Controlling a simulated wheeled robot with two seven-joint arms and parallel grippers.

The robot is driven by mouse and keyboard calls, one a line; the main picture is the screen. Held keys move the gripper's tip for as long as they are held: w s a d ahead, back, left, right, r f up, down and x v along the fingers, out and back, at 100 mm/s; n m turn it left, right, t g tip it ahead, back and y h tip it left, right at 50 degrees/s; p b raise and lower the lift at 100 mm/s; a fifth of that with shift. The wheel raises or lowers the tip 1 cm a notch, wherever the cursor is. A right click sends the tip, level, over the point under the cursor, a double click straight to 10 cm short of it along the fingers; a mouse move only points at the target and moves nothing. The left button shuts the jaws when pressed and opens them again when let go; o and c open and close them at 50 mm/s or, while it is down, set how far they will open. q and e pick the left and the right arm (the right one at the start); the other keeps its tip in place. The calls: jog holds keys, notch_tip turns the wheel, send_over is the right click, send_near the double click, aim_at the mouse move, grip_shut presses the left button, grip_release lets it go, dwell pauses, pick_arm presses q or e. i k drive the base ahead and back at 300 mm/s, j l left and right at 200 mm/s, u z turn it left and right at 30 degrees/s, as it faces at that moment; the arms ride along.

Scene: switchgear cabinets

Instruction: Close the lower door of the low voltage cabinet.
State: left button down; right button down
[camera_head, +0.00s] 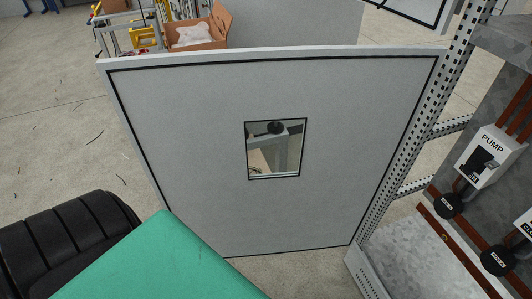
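The grey lower door (190,140) stands open in the middle of the view. It is a flat upright panel with a black seal line around its face and a small square window (275,149). Its right edge runs along the perforated metal frame post (405,160) of the low voltage cabinet. The open cabinet interior (410,245) is at the right, with its floor plate bare. Neither of my grippers is in view, and nothing is seen touching the door.
A white PUMP box (489,157) and black round knobs (449,205) sit inside the cabinet at right. Behind the door stands a bench with an open cardboard box (205,30). Concrete floor (50,130) is clear left of the door.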

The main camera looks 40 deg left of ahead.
aim_at(184, 115)
jog(key=k+z, duration=0.4)
jog(key=k+l+z, duration=0.25)
jog(key=z, duration=0.2)
jog(key=k+j+z, duration=0.1)
jog(key=j+z, duration=0.3)
jog(key=k+j+z, duration=0.15)
jog(key=j+z, duration=0.25)
jog(key=k+j+z, duration=0.15)
jog(key=z, duration=0.25)
jog(key=k+j, duration=0.35)
jog(key=j, duration=0.2)
jog(key=k+j, duration=0.75)
jog(key=j, duration=0.3)
jog(key=k+j, duration=0.35)
jog(key=j, duration=0.15)
jog(key=k+j, duration=0.4)
jog(key=j, duration=0.15)
jog(key=k+j, duration=0.35)
jog(key=j, duration=0.15)
jog(key=k+j, duration=0.35)
jog(key=j, duration=0.2)
